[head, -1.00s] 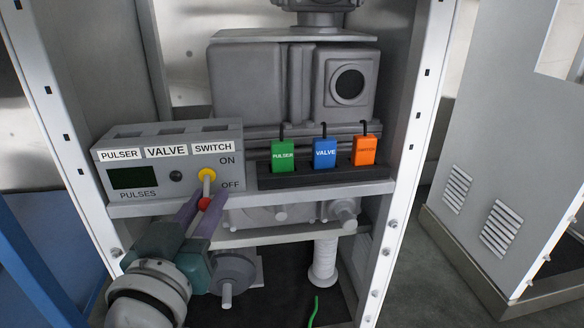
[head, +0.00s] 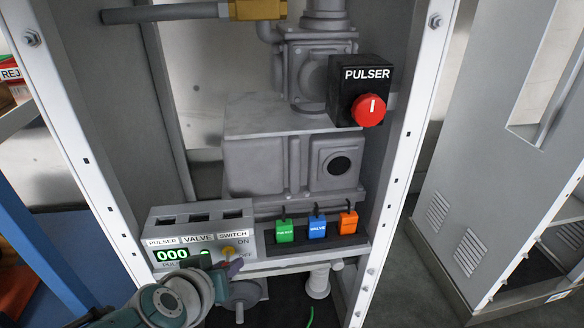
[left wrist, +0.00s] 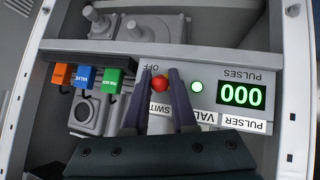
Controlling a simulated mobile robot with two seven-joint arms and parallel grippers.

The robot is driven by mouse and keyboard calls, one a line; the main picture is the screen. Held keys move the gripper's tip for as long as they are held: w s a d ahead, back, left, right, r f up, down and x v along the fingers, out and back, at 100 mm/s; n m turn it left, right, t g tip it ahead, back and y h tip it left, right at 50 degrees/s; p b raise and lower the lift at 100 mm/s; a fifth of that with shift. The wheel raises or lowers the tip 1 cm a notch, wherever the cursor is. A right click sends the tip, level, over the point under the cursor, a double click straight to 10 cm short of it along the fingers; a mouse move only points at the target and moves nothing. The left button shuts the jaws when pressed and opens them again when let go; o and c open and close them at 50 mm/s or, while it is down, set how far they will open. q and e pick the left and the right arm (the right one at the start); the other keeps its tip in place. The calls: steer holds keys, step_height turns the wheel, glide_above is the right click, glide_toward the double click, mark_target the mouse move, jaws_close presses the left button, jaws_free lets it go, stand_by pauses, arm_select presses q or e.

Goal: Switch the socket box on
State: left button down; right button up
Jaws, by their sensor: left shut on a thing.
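The grey socket box (head: 160,226) stands on the shelf at the lower left of the head view. Its display (head: 171,255) is lit and reads 000; it also shows in the left wrist view (left wrist: 241,95). A round lamp (left wrist: 197,87) glows green. The toggle lever has a yellow base (head: 228,251) and a red ball tip (left wrist: 157,84). My left gripper (head: 235,268) is at the box's right front, its purple fingers shut on the lever. The fingers hide part of the lever in the head view. My right gripper is not in view.
Green PULSER (head: 284,231), blue VALVE (head: 317,227) and orange SWITCH (head: 348,222) plugs stand in a dark rack (head: 300,243) right of the box. A black PULSER unit with a red knob (head: 368,109) is higher up. White frame posts (head: 399,165) flank the shelf.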

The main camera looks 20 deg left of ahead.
arm_select(q)
steer(key=shift+w+a+r+g+h+p, duration=0.1)
steer(key=shift+r+g+h+p, duration=0.2)
steer(key=shift+g+p, duration=0.65)
steer(key=c, duration=0.7)
jaws_free()
steer(key=shift+p+v, duration=4.95)
steer(key=shift+p, duration=0.05)
